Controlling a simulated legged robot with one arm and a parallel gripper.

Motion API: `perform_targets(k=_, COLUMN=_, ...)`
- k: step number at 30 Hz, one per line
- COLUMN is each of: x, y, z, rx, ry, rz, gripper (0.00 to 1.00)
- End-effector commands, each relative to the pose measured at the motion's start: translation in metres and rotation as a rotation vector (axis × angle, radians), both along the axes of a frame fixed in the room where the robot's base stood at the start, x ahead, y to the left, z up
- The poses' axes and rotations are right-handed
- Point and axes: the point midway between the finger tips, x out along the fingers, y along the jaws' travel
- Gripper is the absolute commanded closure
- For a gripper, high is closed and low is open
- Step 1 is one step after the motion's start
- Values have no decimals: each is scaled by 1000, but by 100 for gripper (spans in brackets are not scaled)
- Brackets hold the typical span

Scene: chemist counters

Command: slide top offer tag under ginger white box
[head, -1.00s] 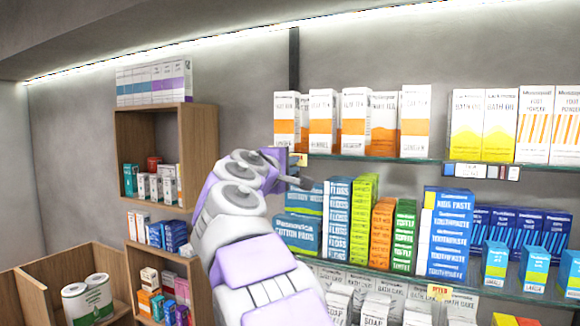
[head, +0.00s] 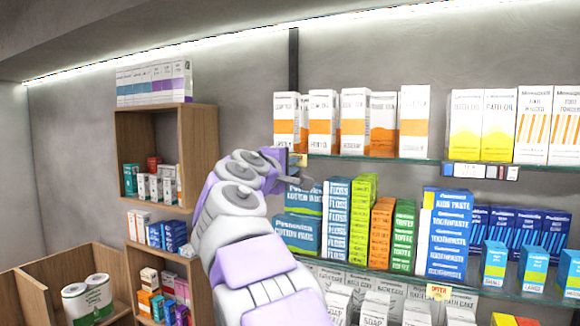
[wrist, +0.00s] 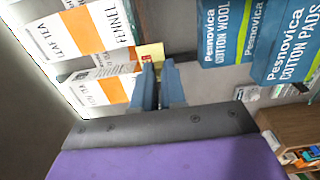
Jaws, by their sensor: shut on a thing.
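The top offer tag (head: 301,160) is a small yellow tag at the left end of the upper glass shelf's front edge. It also shows in the wrist view (wrist: 151,52), at my fingertips. My gripper (head: 296,170) is shut on it; the wrist view shows the two blue-grey fingers (wrist: 158,82) close together at it. White-and-orange leaf tea boxes (head: 323,122) stand upright on the shelf above. The wrist view shows a fennel box (wrist: 80,30) and another leaf tea box (wrist: 95,88). Flavour words in the head view are too small to pick out ginger surely.
The upper glass shelf (head: 400,160) runs right, with bath oil boxes (head: 466,124) and a strip of small tags (head: 480,171). Cotton boxes (head: 297,233) and toothpaste boxes (head: 447,233) stand below. A second offer tag (head: 438,292) hangs on the lower shelf. Wooden cubbies (head: 200,150) are left.

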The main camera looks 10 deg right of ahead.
Motion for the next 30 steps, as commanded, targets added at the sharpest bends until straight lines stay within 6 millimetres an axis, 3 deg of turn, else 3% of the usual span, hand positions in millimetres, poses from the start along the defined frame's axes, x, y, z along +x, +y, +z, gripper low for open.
perform_targets(k=5, x=-4, y=-8, z=-6, rx=4, ry=8, rz=-2, gripper=100)
perform_targets(k=11, x=-23, y=-34, z=-7, rx=5, ry=10, rz=-7, gripper=100)
perform_targets(k=30, x=-124, y=-175, z=-6, rx=10, ry=10, rz=-7, gripper=100)
